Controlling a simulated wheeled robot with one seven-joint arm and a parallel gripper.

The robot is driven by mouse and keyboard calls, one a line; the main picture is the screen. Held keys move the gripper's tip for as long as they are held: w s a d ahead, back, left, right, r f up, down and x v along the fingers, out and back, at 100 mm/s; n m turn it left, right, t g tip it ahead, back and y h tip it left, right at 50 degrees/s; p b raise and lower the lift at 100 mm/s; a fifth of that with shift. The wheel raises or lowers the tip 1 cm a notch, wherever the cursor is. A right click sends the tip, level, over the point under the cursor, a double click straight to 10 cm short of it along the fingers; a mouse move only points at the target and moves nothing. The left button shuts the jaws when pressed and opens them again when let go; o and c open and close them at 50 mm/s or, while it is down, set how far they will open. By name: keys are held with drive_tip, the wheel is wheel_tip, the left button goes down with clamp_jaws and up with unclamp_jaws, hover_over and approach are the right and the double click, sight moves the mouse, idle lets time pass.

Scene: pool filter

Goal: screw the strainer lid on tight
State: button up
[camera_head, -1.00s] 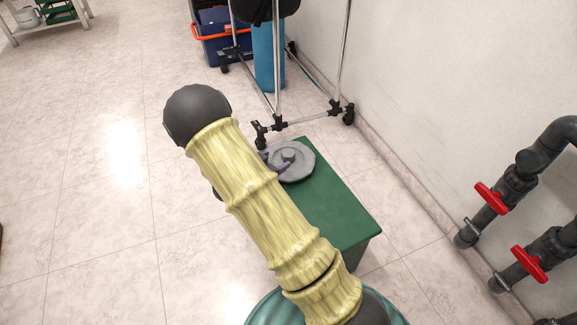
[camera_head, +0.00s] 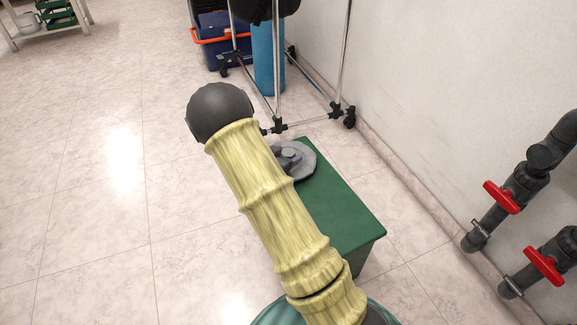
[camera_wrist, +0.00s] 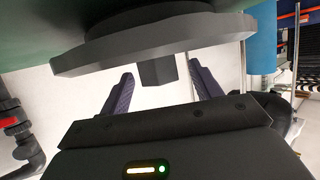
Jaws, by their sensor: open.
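The grey round strainer lid (camera_head: 306,161) lies at the far end of a green box's top in the head view, partly hidden by my arm. In the wrist view the lid (camera_wrist: 215,38) spans the top of the picture, and its blocky grip (camera_wrist: 157,72) points down toward my gripper (camera_wrist: 160,69). The two dark fingers are open, one on each side of the grip, with visible gaps. In the head view only a bit of a finger shows over the lid. The strainer body under the lid and its thread are hidden.
The green box (camera_head: 342,205) stands on the tiled floor. Dark pipes with red valve handles (camera_head: 501,197) run along the right wall. A wheeled metal rack (camera_head: 279,125) stands just behind the box. The floor at left is clear.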

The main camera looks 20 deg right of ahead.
drive_tip(key=shift+w+d+f, duration=0.1)
drive_tip(key=shift+w+d, duration=0.15)
drive_tip(key=shift+s, duration=0.1)
drive_tip(key=shift+a, duration=0.1)
drive_tip(key=c, duration=1.2)
